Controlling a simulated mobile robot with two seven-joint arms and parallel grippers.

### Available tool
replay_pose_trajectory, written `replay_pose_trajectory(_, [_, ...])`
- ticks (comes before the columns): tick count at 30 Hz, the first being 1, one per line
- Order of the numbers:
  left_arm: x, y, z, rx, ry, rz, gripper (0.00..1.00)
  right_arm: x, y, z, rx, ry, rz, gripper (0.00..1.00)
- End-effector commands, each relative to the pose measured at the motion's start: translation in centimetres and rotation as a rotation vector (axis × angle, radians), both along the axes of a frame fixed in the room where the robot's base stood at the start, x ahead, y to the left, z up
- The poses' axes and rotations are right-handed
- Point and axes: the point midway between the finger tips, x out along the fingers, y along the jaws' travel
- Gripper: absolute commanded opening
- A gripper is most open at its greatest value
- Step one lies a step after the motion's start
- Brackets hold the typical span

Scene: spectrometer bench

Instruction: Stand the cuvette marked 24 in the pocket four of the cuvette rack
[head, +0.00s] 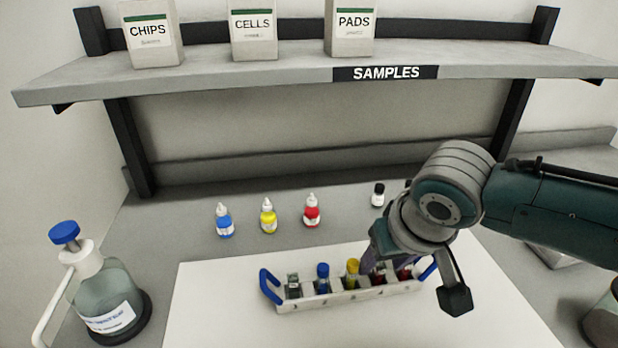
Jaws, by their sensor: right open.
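The cuvette rack (345,300) is a pale rack with blue end handles on the white mat. Capped cuvettes stand in it: a blue-capped one (323,276), a yellow-capped one (352,272) and a red one (404,273) partly behind my arm. A dark-topped piece (293,285) is in the leftmost pocket. No number 24 can be read, so I cannot tell which cuvette it is. My right gripper (415,272) is open over the right part of the rack, its fingers apart. It hides part of the pockets there, and whether it touches anything is unclear. My left gripper is not in view.
Blue (225,221), yellow (268,217) and red (312,212) dropper bottles and a small black-capped bottle (378,195) stand behind the mat. A large wash bottle (103,297) is at left. The SAMPLES shelf (290,77) overhangs the back. The mat (215,305) is clear left of the rack.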

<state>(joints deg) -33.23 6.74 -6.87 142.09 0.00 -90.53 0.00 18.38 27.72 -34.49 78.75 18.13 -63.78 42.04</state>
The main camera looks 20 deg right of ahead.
Motion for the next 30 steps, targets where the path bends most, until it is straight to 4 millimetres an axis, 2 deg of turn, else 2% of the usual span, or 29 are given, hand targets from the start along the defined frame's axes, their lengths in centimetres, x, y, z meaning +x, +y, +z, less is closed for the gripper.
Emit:
replay_pose_trajectory(9, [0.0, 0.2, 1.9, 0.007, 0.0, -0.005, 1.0, -2.1, 0.5, 5.5, 0.001, -0.002, 0.003, 0.54])
replay_pose_trajectory(15, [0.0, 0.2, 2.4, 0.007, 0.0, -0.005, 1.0, -3.1, 0.7, 7.8, 0.0, -0.002, 0.0, 0.54])
replay_pose_trajectory(20, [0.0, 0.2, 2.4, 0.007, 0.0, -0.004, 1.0, -3.4, 0.8, 8.4, 0.0, -0.001, 0.0, 0.54])
replay_pose_trajectory(30, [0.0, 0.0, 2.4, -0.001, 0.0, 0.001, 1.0, -3.4, 0.8, 8.4, 0.0, -0.001, 0.0, 0.54])
